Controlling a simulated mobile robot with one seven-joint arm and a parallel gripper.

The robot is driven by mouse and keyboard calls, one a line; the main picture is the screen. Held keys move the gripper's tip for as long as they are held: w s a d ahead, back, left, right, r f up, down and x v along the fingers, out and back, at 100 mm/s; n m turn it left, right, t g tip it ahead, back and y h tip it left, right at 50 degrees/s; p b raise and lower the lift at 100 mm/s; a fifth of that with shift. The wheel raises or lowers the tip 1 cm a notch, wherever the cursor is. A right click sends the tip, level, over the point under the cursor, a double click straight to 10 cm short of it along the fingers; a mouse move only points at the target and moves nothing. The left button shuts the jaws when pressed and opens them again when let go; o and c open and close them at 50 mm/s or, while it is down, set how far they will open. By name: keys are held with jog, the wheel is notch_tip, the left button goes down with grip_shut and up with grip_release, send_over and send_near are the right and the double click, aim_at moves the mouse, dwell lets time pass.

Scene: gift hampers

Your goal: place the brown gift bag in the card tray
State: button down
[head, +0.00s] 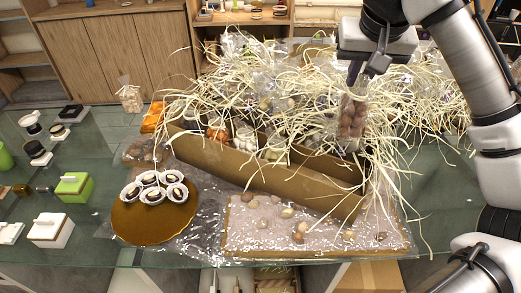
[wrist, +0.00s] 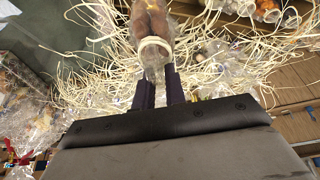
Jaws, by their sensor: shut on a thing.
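The brown gift bag (head: 353,118) is clear film filled with brown round pieces. My gripper (head: 366,70) is shut on its top, and the bag hangs upright below the fingers. In the wrist view the gripper's dark fingers (wrist: 158,88) pinch the neck of the bag (wrist: 150,22). The card tray (head: 250,172) is a long brown box set at a slant on the glass table. The bag hangs over the tray's right part; its lower end is near straw strands, and I cannot tell whether it touches anything. Bags with orange and white contents stand inside the tray.
Pale straw strands spread over the tray and table. A flat tray of shells (head: 310,232) lies in front, and a round brown board (head: 150,218) with small cups at front left. A small clear bag (head: 131,98) stands at back left. Small boxes sit far left.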

aim_at(354, 126)
jog(key=shift+w+r, duration=0.15)
jog(key=shift+w, duration=0.1)
notch_tip(354, 126, down, 20)
jog(key=shift+s+p, duration=0.1)
jog(key=shift+p, duration=0.35)
jog(key=c, duration=1.5)
grip_release()
jog(key=shift+o, duration=0.2)
jog(key=b+v, duration=0.1)
jog(key=v, duration=1.1)
jog(key=shift+s, duration=0.1)
